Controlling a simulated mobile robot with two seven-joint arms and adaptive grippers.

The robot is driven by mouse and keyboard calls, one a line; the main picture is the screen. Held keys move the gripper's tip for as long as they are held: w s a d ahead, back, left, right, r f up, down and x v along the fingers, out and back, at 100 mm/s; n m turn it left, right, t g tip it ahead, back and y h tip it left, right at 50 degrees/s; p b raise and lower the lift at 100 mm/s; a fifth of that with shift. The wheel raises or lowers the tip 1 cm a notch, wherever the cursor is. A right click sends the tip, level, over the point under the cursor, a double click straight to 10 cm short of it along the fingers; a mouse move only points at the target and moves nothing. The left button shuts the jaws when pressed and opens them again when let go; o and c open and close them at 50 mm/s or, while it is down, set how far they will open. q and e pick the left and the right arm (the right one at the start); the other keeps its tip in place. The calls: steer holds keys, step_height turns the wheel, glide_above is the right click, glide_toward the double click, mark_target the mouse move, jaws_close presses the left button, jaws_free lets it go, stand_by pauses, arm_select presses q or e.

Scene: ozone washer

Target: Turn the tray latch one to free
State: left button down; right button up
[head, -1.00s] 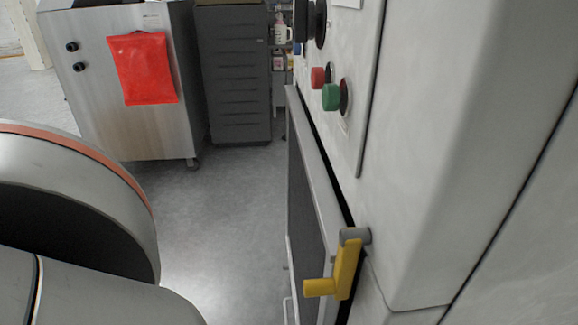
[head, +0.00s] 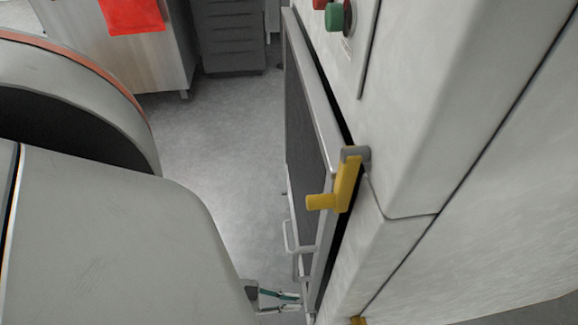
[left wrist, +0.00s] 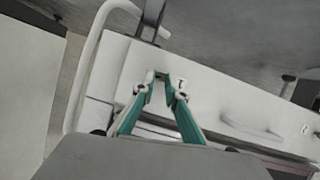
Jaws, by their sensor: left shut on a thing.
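My left gripper (head: 292,299), with teal fingers, shows at the bottom of the head view, low beside the washer's front. In the left wrist view the gripper (left wrist: 160,84) has its fingertips close together around a small grey piece (left wrist: 160,74), beside a white label marked 1. By its place this piece seems to be tray latch one; the tips hide most of it, and its turn angle cannot be read. My right gripper is in neither view.
A yellow door latch (head: 346,184) sticks out from the washer's edge, above another yellow piece (head: 357,321). A white loop handle (head: 293,239) is close above my left gripper. A dark drawer cabinet (head: 231,38) stands far back. The grey floor (head: 215,130) between is clear.

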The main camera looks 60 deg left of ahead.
arm_select(q)
steer(key=shift+m+y, duration=0.4)
steer(key=shift+m, duration=0.1)
stand_by(0.3)
steer(key=c, duration=2)
jaws_free()
steer(key=shift+c, duration=0.2)
steer(key=v, duration=1.2)
steer(key=shift+d, duration=0.15)
steer(key=shift+s, duration=0.1)
